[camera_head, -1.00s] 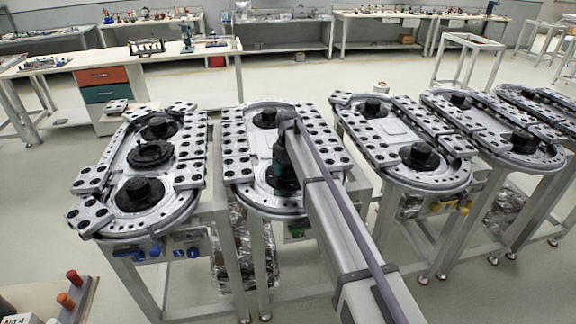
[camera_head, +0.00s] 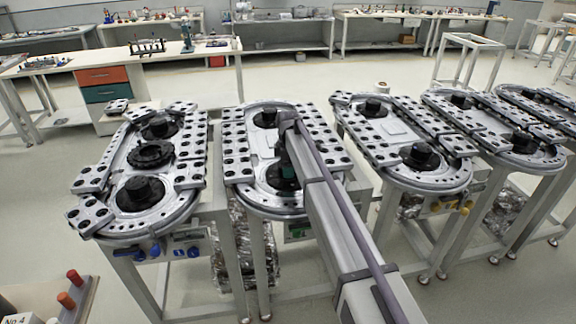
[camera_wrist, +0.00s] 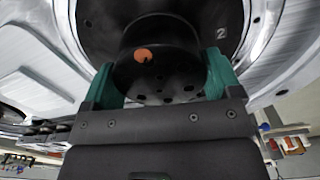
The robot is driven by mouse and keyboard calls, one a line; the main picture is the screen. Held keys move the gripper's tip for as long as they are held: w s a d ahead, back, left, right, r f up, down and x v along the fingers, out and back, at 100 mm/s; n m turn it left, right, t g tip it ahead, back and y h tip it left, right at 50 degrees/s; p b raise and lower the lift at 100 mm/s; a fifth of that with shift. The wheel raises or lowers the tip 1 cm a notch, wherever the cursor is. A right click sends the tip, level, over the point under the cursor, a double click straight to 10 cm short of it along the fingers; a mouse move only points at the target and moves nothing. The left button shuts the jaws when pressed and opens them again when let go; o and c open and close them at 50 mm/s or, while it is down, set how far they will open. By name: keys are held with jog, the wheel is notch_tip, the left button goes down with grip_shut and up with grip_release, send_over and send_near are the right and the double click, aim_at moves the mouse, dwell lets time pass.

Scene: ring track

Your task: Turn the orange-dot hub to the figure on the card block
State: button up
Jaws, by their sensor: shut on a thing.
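The orange-dot hub (camera_wrist: 150,72) is a black round knob in the wrist view, with an orange dot on its top face, left of centre. It stands on a black disc (camera_wrist: 97,30); a white figure 2 (camera_wrist: 220,33) shows on the disc to the upper right. My gripper (camera_wrist: 160,82) has its green fingers on both sides of the hub and is shut on it. In the head view my gripper (camera_head: 287,180) is at the near end of the second ring track (camera_head: 238,200), and my arm hides most of the hub. The card block (camera_head: 18,319) at the lower left reads "No 4", partly cut off.
Another ring track (camera_head: 186,215) stands to the left and several more to the right, such as the one with a black hub (camera_head: 420,156). Open floor lies between the tracks and the back benches.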

jog(key=n, duration=1.3)
jog(key=shift+n, duration=0.3)
jog(key=shift+d+n, duration=0.1)
jog(key=shift+n, duration=2)
jog(key=o, duration=0.8)
jog(key=shift+c, duration=0.2)
notch_tip(320, 180, up, 11)
jog(key=p, duration=1)
jog(key=shift+p, duration=0.4)
